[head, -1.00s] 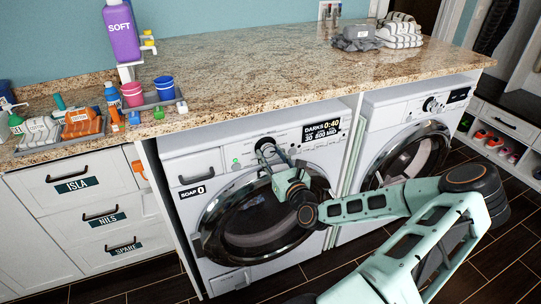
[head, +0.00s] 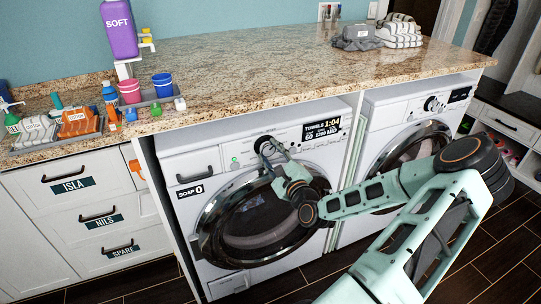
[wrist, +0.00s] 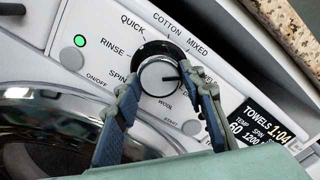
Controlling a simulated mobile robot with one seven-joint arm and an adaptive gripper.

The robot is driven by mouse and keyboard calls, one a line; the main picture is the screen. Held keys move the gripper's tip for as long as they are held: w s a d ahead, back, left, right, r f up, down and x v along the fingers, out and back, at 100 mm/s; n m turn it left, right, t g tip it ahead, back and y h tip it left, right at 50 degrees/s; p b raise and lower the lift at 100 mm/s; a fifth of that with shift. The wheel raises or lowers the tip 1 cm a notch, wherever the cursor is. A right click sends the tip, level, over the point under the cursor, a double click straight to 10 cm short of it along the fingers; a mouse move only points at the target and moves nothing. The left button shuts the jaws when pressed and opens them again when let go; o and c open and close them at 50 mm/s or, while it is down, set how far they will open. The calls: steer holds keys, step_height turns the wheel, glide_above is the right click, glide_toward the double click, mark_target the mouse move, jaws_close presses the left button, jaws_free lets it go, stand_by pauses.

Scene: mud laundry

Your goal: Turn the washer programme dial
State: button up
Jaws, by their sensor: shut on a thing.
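The left washer (head: 255,205) stands under the counter with its round door closed. Its programme dial (wrist: 160,74) is a silver knob with a black ring and a dark pointer mark. Labels around it include SPIN, RINSE, QUICK, COTTON, MIXED, TOWELS and WOOL. The pointer is toward the TOWELS side. My gripper (wrist: 162,104) is shut on the dial, one finger on each side. In the head view my gripper (head: 270,147) reaches the dial, mostly covering it. The display (head: 322,129) reads TOWELS 1:04. A green light (wrist: 80,40) glows by the ON/OFF button.
A second washer (head: 410,150) stands to the right. The granite counter (head: 250,75) above holds a purple SOFT bottle (head: 118,30), cups and folded towels (head: 398,33). The START button (wrist: 191,128) sits close to the gripper's right finger.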

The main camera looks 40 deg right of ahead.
steer(key=n+b, duration=0.1)
steer(key=n, duration=0.3)
steer(key=shift+n, duration=0.4)
steer(key=n+b, duration=0.1)
steer(key=n, duration=0.2)
steer(key=shift+n, duration=0.4)
steer(key=n+b, duration=0.2)
steer(key=n, duration=0.1)
steer(key=shift+n, duration=0.3)
steer(key=n+b, duration=0.2)
steer(key=n, duration=0.1)
steer(key=shift+n+b, duration=0.3)
steer(key=n+b, duration=0.3)
steer(key=shift+a+n, duration=0.1)
steer(key=shift+n, duration=0.2)
steer(key=n+b, duration=0.3)
steer(key=b, duration=0.1)
steer(key=shift+n, duration=0.3)
steer(key=n+b, duration=0.4)
steer(key=b, duration=0.1)
steer(key=shift+r+n+b, duration=0.15)
steer(key=shift+n+b, duration=1.2)
steer(key=shift+n, duration=0.15)
steer(key=shift+r, duration=0.1)
